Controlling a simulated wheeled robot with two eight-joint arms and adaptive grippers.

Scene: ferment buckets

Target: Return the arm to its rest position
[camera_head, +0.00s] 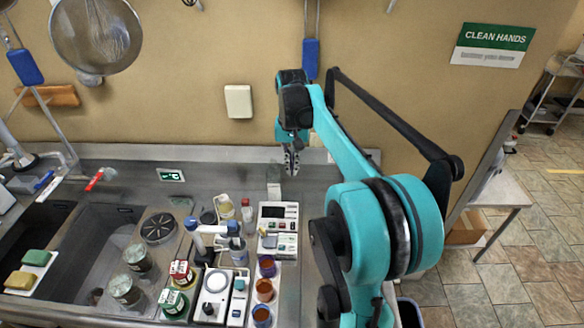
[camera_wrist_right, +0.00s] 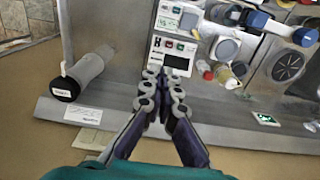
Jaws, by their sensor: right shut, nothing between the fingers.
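My right arm (camera_head: 345,150) is teal and black. It rises from the lower right of the head view and reaches up toward the tan wall behind the counter. My right gripper (camera_head: 291,160) hangs pointing down above the back of the steel counter. Its fingers are shut with nothing between them. In the right wrist view the gripper (camera_wrist_right: 163,88) shows its fingertips together, in front of a white device with a dark screen (camera_wrist_right: 172,60). My left gripper does not show in either view.
The counter holds a white device (camera_head: 278,220), several bottles (camera_head: 236,240), jars (camera_head: 138,258) and small cups (camera_head: 264,290). Sinks lie at the left. A strainer (camera_head: 96,35) hangs on the wall. Open tiled floor (camera_head: 510,260) lies at the right, beside a small table (camera_head: 500,190).

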